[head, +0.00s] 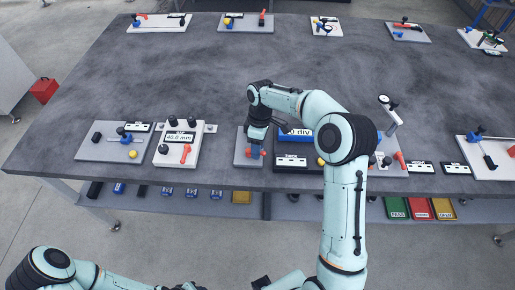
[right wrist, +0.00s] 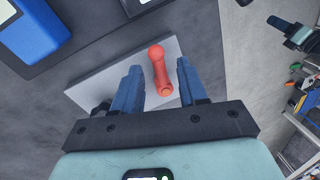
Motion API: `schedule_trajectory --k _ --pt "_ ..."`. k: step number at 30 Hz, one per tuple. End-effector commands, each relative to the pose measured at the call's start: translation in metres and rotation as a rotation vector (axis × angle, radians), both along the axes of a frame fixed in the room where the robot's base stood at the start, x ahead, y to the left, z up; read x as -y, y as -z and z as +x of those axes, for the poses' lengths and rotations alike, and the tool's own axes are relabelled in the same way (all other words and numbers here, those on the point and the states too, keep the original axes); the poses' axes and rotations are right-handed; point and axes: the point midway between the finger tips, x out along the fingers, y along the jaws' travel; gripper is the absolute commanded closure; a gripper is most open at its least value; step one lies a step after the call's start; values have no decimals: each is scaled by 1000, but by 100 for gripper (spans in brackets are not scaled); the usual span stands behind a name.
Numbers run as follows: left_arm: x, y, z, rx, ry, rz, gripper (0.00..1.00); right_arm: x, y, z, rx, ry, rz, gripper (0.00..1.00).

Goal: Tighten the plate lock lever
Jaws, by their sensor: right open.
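A red lever (right wrist: 160,72) stands on a small light grey plate (right wrist: 85,92) in the right wrist view. In the head view this plate (head: 242,157) lies near the front edge of the bench, partly hidden by my right gripper (head: 256,148). My right gripper also shows in the right wrist view (right wrist: 158,80); its blue fingers are open, one on each side of the lever, with gaps to it. Whether the fingertips reach down to the lever's height is hard to tell. My left arm shows at the lower left of the head view; its gripper is not seen.
Left of the plate stands a white panel (head: 170,156) with a 40.0 mm display and another red lever (head: 186,153). Several boards line the back; the bench's middle is clear.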

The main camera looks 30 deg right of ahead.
Motion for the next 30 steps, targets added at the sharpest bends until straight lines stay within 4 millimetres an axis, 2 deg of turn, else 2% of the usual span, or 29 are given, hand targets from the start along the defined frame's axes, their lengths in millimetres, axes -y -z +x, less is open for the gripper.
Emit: schedule_trajectory --k 10,11,12,14,15,23,30 --pt "0 0 0 0 0 0 57 -1 5 0 0 -1 0 58" --pt "0 0 0 0 0 0 57 -1 5 0 0 -1 0 61" --pt "0 0 0 0 0 0 57 -1 5 0 0 -1 0 74" --pt "0 0 0 0 0 0 57 -1 5 0 1 -1 -1 94" --pt "0 0 0 0 0 0 57 -1 5 0 1 -1 -1 100" --pt "0 1 -1 0 0 0 57 -1 4 -1 1 8 0 100" --pt "0 4 -4 -4 0 0 57 -3 5 -3 0 93 -1 100"
